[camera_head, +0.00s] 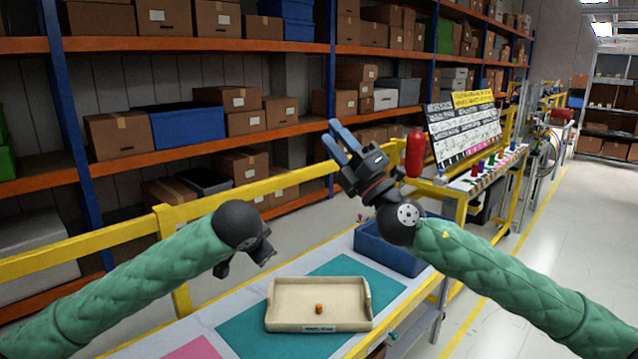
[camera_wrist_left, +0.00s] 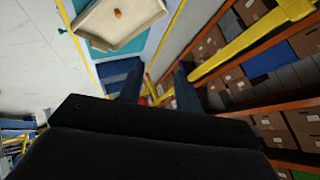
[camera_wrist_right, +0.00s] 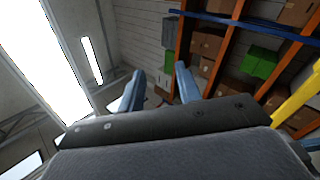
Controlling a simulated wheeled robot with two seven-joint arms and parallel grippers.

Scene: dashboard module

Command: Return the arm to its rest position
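My right gripper (camera_head: 338,138) is raised above the bench in the head view, its two blue fingers pointing up and left. The fingers stand apart with nothing between them; the right wrist view (camera_wrist_right: 158,86) also shows them apart, against shelves and ceiling. My left gripper (camera_head: 245,262) is a dark shape beyond the left wrist in the head view, its fingers hard to make out there. In the left wrist view (camera_wrist_left: 158,84) its fingers are apart, with no held object visible. Both arms are over or near the bench, and neither gripper touches the tray.
A beige tray (camera_head: 283,322) on a teal mat (camera_head: 240,330) holds a small orange piece (camera_head: 319,309). A blue bin (camera_head: 385,250) stands behind it, under my right wrist. A yellow rail (camera_head: 110,238) and box shelves run behind the bench. A red cylinder (camera_head: 414,153) is right of my right gripper.

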